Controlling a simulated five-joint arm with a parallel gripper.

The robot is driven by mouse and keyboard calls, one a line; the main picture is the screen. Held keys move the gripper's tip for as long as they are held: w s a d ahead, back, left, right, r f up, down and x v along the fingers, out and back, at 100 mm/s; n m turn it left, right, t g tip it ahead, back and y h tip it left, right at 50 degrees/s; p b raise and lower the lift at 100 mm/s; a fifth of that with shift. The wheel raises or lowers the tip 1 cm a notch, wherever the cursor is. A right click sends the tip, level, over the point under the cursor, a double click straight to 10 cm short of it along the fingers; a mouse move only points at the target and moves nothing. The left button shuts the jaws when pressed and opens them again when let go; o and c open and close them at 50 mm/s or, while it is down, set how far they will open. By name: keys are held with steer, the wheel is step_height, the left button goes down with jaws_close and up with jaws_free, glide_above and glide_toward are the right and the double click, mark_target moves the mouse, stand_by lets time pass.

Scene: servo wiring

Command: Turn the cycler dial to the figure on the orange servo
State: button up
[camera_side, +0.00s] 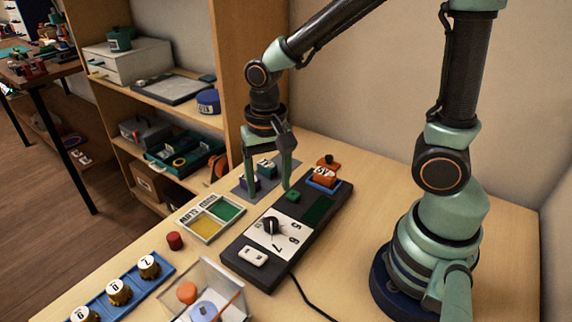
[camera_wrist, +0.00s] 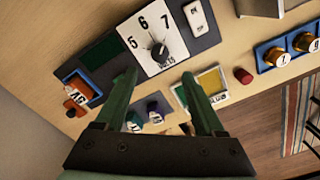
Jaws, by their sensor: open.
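The cycler (camera_side: 243,246) is a long dark box on the table. Its white face carries a black dial (camera_side: 271,226) and the figures 5, 6 and 7; the dial also shows in the wrist view (camera_wrist: 158,50). I cannot tell surely where its pointer aims. The orange servo (camera_side: 326,173) sits in a blue cradle at the cycler's far end, and at the left in the wrist view (camera_wrist: 76,102). Its white label is too small to read surely. My gripper (camera_side: 267,184) is open and empty, pointing down above the cycler's far left side, apart from the dial.
A teal servo (camera_side: 265,168) and a purple servo (camera_wrist: 152,107) are near my fingers. A tray with yellow and green fields (camera_side: 204,235), a red cylinder (camera_side: 174,240), a blue rack of numbered knobs (camera_side: 149,266) and a clear bin (camera_side: 237,292) stand left and front. A cable trails frontward.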

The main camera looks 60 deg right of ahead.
mark_target(271, 221)
step_height(271, 221, down, 10)
steer(key=shift+r, duration=0.25)
stand_by(0.3)
jaws_close()
